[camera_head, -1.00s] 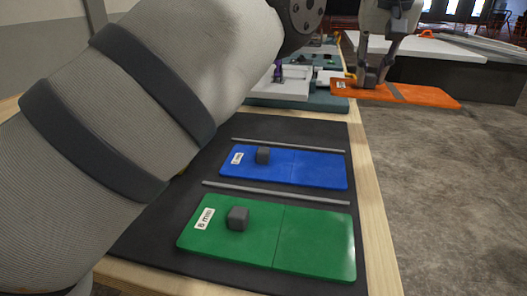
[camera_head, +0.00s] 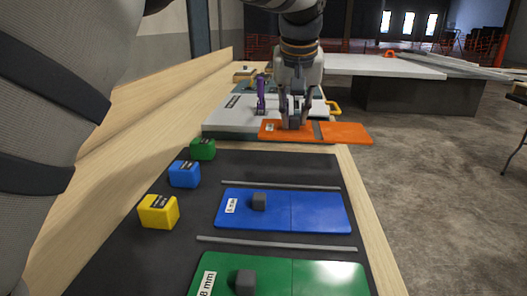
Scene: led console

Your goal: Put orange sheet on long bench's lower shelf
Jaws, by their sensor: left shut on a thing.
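The orange sheet (camera_head: 343,133) is a thin flat panel with a small white label and a dark band across its middle. My left gripper (camera_head: 292,122) points down and is shut on the sheet's left part. The sheet is about level, near the far edge of the black mat, and its right end sticks out past the wooden bench's (camera_head: 365,215) right edge. I cannot tell whether it touches anything below. No lower shelf shows. My right gripper is not in view.
On the black mat (camera_head: 320,170) lie a blue sheet (camera_head: 312,212), a green sheet (camera_head: 325,278) and grey strips. Yellow (camera_head: 158,212), blue (camera_head: 184,174) and green (camera_head: 203,149) blocks stand at left. A grey machine (camera_head: 222,124) is beyond. Open floor (camera_head: 440,190) lies right.

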